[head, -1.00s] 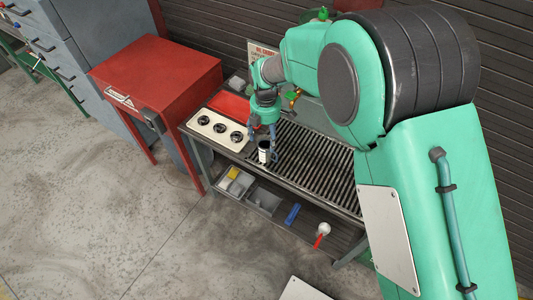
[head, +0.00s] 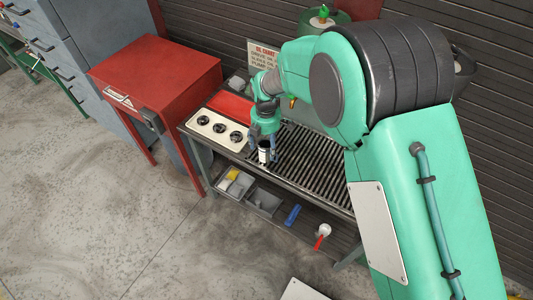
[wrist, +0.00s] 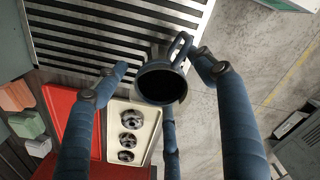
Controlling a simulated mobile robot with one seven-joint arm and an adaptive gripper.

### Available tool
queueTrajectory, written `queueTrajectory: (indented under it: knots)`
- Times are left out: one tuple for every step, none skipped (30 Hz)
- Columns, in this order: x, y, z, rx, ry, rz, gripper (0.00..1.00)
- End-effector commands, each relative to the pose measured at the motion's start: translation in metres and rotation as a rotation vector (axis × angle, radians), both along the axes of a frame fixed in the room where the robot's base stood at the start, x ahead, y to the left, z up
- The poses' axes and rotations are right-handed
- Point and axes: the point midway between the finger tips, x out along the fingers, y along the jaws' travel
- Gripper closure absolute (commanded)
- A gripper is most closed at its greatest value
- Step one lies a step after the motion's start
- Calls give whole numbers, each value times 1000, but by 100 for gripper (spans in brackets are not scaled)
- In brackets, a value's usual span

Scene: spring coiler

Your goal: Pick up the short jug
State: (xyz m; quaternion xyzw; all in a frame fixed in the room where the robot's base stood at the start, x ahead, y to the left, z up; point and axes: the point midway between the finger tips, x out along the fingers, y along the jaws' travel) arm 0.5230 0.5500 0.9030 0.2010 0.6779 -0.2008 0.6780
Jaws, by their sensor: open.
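The short jug (head: 264,152) is a small dark cup-like vessel with a pale band, standing near the front edge of the slatted bench. In the wrist view the jug (wrist: 162,86) shows its dark open mouth, and its handle points up and to the right. My gripper (head: 264,138) is directly over the jug. In the wrist view its blue fingers (wrist: 163,80) are spread apart around the jug, left, right and below it. I see gaps at the left finger; contact at the right finger cannot be told.
A cream panel with three round black fittings (head: 220,131) and a red tray (head: 231,105) lie left of the jug. The slatted top (head: 312,160) to the right is clear. Grey bins (head: 263,201) sit on the shelf below. A red cabinet (head: 155,80) stands at left.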

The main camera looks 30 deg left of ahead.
Motion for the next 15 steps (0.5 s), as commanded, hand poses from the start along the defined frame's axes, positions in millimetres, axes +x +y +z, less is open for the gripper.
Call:
queueTrajectory:
  knots:
    - [0,0,0,0,0,0,31]
    - [0,0,0,0,0,0,31]
    - [0,0,0,0,0,0,31]
    - [0,0,0,0,0,0,31]
    - [0,0,0,0,0,0,31]
    - [0,0,0,0,0,0,31]
    - [0,0,0,0,0,0,31]
    - [0,0,0,0,0,0,31]
    - [0,0,0,0,0,0,31]
    - [0,0,0,0,0,0,31]
    - [0,0,0,0,0,0,31]
    - [0,0,0,0,0,0,31]
    - [0,0,0,0,0,0,31]
    - [0,0,0,0,0,0,34]
    - [0,0,0,0,0,0,43]
